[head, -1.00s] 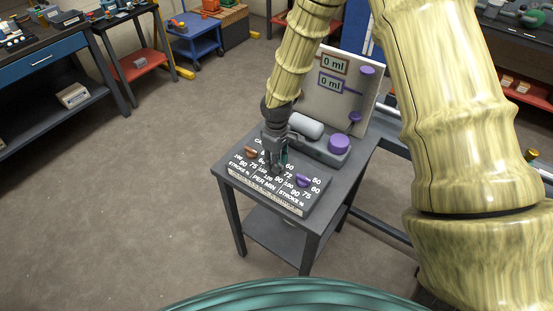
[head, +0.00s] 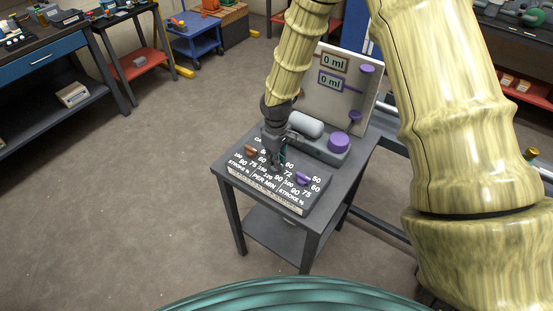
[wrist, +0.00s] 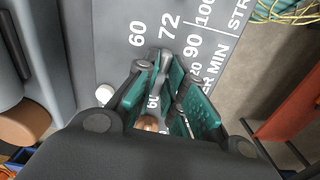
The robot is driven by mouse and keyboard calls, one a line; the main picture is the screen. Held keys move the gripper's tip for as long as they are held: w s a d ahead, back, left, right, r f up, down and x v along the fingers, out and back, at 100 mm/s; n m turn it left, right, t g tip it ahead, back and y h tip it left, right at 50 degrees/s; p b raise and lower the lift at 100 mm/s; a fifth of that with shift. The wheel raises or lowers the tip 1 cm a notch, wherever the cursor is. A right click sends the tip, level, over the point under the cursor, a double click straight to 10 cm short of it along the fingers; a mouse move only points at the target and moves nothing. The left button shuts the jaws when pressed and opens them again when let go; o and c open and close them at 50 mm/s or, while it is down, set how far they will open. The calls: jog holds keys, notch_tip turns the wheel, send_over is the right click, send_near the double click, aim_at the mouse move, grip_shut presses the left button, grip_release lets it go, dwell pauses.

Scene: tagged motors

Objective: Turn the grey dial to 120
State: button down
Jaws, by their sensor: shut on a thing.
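The grey dial (wrist: 157,62) shows between the finger pads in the wrist view, on the dark panel (wrist: 110,45). Its visible end lies just below the printed 60 and 72; its exact setting cannot be told. Its scale also shows 90 and, partly covered, a number ending in 20. My gripper (wrist: 163,82) is shut on the dial with its teal pads either side. In the head view my gripper (head: 277,162) comes down over the middle of the panel and hides the dial.
A brown dial (head: 250,150) lies left of my gripper and a purple dial (head: 303,178) lies right of it. Behind stand a grey cylinder (head: 305,124), a purple knob (head: 339,141) and a board (head: 345,105) with two 0 ml displays.

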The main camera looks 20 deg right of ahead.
jog(key=m+b, duration=0.1)
jog(key=m, duration=0.3)
jog(key=shift+f, duration=0.15)
jog(key=m, duration=0.4)
jog(key=shift+m+b, duration=0.3)
jog(key=shift+b, duration=0.05)
jog(key=m, duration=0.4)
jog(key=shift+s+m, duration=0.1)
jog(key=shift+m, duration=2.1)
jog(key=c, duration=1.5)
grip_release()
